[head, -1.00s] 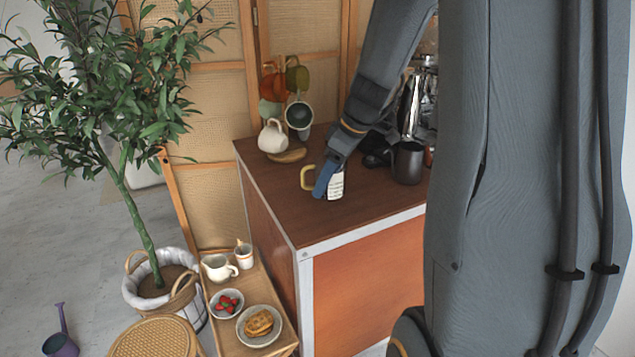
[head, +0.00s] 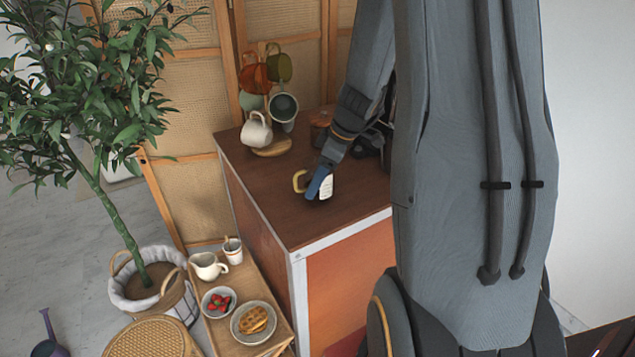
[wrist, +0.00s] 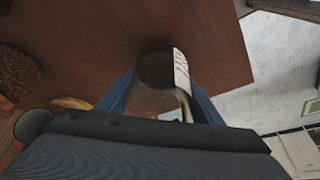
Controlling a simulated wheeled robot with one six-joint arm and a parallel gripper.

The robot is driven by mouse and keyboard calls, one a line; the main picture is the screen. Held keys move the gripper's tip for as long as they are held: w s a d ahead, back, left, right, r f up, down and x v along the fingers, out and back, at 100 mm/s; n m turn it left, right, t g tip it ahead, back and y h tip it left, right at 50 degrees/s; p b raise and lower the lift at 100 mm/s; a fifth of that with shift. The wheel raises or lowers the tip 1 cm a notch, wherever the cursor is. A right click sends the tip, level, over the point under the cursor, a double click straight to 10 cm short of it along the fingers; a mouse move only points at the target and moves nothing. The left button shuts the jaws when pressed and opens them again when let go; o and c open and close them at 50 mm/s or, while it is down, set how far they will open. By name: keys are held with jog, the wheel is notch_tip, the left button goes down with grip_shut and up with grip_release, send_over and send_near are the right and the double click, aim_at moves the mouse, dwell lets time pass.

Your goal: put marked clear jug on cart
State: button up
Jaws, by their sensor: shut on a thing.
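The marked clear jug (head: 327,186) shows a white label with dark markings and a yellowish handle on its left. It is upright over the brown top of the cart (head: 270,205), near the front part. I cannot tell for sure whether its base touches the top. My gripper (head: 317,188) has blue fingers shut on the jug and partly hides its body. In the wrist view the jug (wrist: 181,72) sits between the two fingers, its label edge-on, with the cart top (wrist: 90,40) behind.
A low side table (head: 262,285) in front holds a small pitcher, a cup, strawberries and waffles. A potted tree (head: 150,290) stands left.

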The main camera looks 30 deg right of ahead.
jog(key=shift+f, duration=0.8)
jog(key=shift+f, duration=0.15)
jog(key=o, duration=1.1)
jog(key=shift+o, duration=0.2)
jog(key=shift+r, duration=0.25)
jog(key=b+v, duration=0.3)
jog(key=v, duration=0.9)
jog(key=shift+s+f, duration=0.15)
